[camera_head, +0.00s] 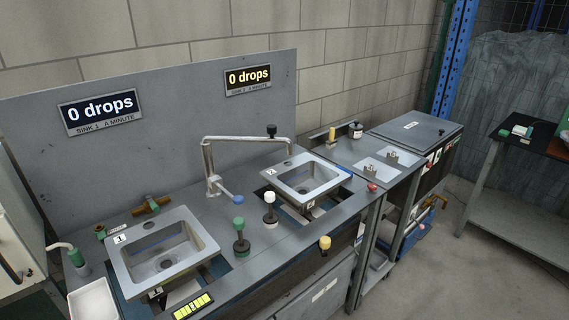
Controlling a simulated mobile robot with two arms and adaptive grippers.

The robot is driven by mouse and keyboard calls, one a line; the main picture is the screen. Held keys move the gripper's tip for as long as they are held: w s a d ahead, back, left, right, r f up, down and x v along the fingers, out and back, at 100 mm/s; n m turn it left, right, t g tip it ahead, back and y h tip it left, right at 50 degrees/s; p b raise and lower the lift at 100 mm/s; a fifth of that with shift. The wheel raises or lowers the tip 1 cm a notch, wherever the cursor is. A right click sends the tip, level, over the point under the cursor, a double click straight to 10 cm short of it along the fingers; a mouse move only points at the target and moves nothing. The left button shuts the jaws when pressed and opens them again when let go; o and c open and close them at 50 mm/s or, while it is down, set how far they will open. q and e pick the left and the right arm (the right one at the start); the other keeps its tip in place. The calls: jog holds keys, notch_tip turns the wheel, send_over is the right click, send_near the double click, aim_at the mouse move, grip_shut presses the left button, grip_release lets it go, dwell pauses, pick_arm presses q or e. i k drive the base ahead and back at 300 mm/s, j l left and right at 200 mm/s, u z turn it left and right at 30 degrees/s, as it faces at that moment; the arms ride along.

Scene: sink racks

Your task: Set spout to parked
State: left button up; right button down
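The metal spout (245,139) rises from a post on the counter between the two sinks. Its horizontal arm points right, and its bent-down end is over or just behind sink 2 (330,188). A black knob (271,131) sits on the arm near that end. A blue-tipped lever (232,198) is at the post's base. Sink 1 (198,287) is at the front left; the spout's arm is turned away from it. No marking for the parked position can be read. Neither of my grippers is in view.
Displays for sink 1 (100,110) and sink 2 (248,78) both read 0 drops. A brass fitting (152,204) lies behind sink 1. Floor is open at right.

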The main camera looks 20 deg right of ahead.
aim_at(271, 129)
jog(key=i+l+u, duration=0.15)
jog(key=l, duration=0.2)
jog(key=i+l+u, duration=0.2)
jog(key=l, duration=0.15)
jog(key=l+u, duration=0.15)
jog(key=l, duration=0.25)
